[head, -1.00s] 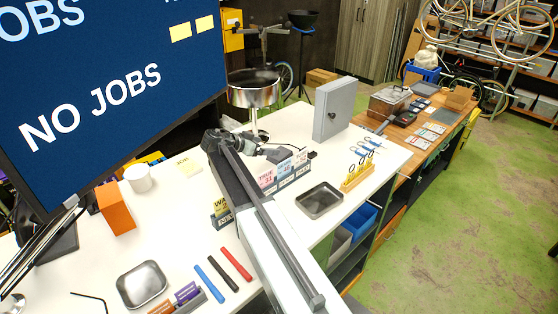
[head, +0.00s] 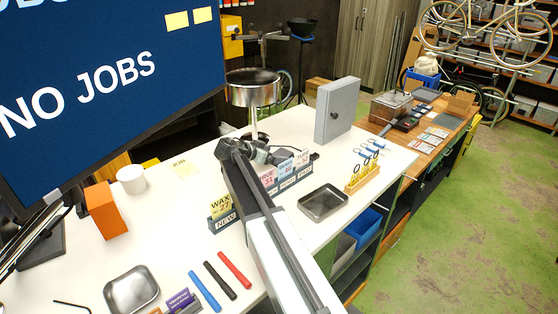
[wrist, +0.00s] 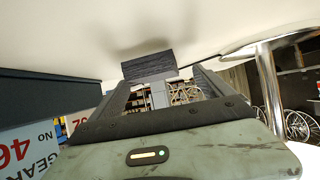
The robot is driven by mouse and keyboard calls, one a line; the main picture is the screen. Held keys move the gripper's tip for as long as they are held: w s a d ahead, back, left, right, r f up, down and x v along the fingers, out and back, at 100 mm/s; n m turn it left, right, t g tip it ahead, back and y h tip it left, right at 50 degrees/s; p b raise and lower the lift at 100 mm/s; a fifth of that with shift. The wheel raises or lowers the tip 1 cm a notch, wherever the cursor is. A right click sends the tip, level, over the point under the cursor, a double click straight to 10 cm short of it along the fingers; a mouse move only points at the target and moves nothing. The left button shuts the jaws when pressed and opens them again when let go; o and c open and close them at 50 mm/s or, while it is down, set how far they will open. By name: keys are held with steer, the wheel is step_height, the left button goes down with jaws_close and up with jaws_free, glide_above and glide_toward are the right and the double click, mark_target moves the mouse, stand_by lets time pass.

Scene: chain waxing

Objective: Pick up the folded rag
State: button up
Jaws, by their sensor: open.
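I cannot make out a folded rag for certain in either view. In the head view my gripper (head: 280,154) is over the white table, behind the row of numbered tags and near the foot of the steel bowl's stand. My arm hides part of the table there. In the wrist view my gripper (wrist: 165,88) is open, with its jaws apart. A dark ridged block (wrist: 149,68) shows near the jaw tips, close to a pale surface; I cannot tell if it is part of the gripper.
The numbered tag holder (head: 290,178), a steel tray (head: 323,202), a grey box (head: 337,110) and the bowl stand (head: 253,88) surround my gripper. Markers (head: 205,291), another tray (head: 131,288) and an orange box (head: 106,209) are at left. A wooden bench (head: 455,107) is beyond.

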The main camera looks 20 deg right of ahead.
steer(key=shift+x, duration=0.9)
steer(key=shift+d, duration=0.25)
steer(key=shift+s, duration=0.1)
steer(key=shift+r, duration=0.1)
steer(key=shift+c, duration=1.2)
steer(key=shift+a, duration=0.15)
steer(key=c, duration=1.2)
